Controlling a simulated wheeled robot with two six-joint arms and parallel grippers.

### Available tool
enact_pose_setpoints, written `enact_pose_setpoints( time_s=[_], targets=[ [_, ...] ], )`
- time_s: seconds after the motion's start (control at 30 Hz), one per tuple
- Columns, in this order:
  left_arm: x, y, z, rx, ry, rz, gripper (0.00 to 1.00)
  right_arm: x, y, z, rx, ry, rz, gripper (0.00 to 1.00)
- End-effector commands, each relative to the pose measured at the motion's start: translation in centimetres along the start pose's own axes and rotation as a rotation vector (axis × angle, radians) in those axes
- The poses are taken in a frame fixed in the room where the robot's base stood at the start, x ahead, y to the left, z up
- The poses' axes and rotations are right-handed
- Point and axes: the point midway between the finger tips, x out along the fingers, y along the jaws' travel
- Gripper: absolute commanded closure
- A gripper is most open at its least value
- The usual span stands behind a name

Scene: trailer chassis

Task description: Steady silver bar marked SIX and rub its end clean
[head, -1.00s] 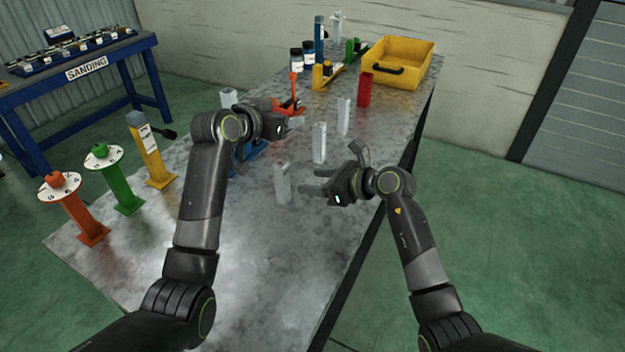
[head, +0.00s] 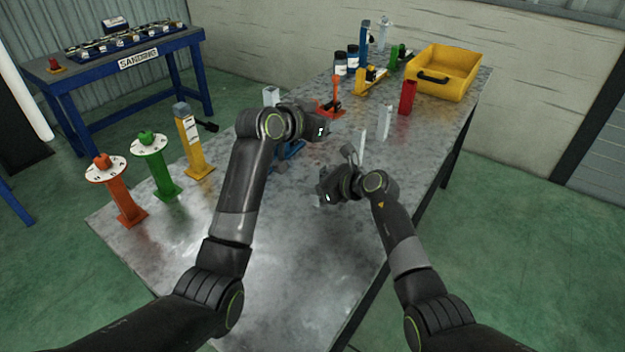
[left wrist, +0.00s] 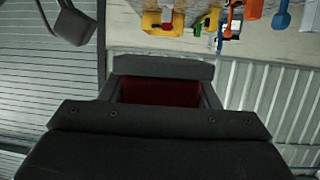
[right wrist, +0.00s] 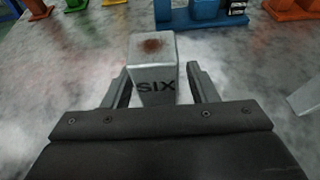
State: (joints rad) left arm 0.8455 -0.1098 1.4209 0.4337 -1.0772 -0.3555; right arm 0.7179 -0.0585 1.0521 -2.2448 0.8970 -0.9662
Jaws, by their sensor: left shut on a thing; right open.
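The silver bar marked SIX (right wrist: 155,88) stands upright on the table in the right wrist view. Its top end carries a reddish-brown stain. My right gripper (right wrist: 161,84) is open, with one finger on each side of the bar and visible gaps. In the head view my right gripper (head: 322,190) mostly hides this bar. My left gripper (head: 322,128) is higher and farther back, beyond the right one. In the left wrist view it is shut on a dark red block (left wrist: 160,93), seen only partly between the jaws.
Other silver bars (head: 385,121) stand to the right and behind. A red block (head: 407,97) and a yellow bin (head: 462,73) are at the far right. An orange clamp (head: 330,107) is beyond my left gripper. Coloured stands (head: 195,145) line the left edge. The front table is clear.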

Motion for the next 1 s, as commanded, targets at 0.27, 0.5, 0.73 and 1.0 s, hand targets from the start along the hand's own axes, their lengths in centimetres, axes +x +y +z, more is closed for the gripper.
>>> enact_pose_setpoints(
  time_s=[0.27,0.5,0.73,1.0],
  targets=[
    [-0.02,0.01,-0.07,0.0,0.001,0.0,0.84,0.78,0.02,-0.01,-0.001,0.001,-0.001,0.47],
    [-0.02,0.01,-0.06,0.0,0.001,0.0,0.84,0.77,0.03,0.0,-0.001,0.001,-0.001,0.53],
    [-0.02,0.01,-0.07,0.0,0.001,0.0,0.84,0.76,0.03,0.0,-0.001,0.001,-0.001,0.83],
    [-0.02,0.01,-0.07,0.0,0.001,0.0,0.84,0.75,0.02,-0.01,-0.001,0.001,-0.001,0.99]
  ],
)
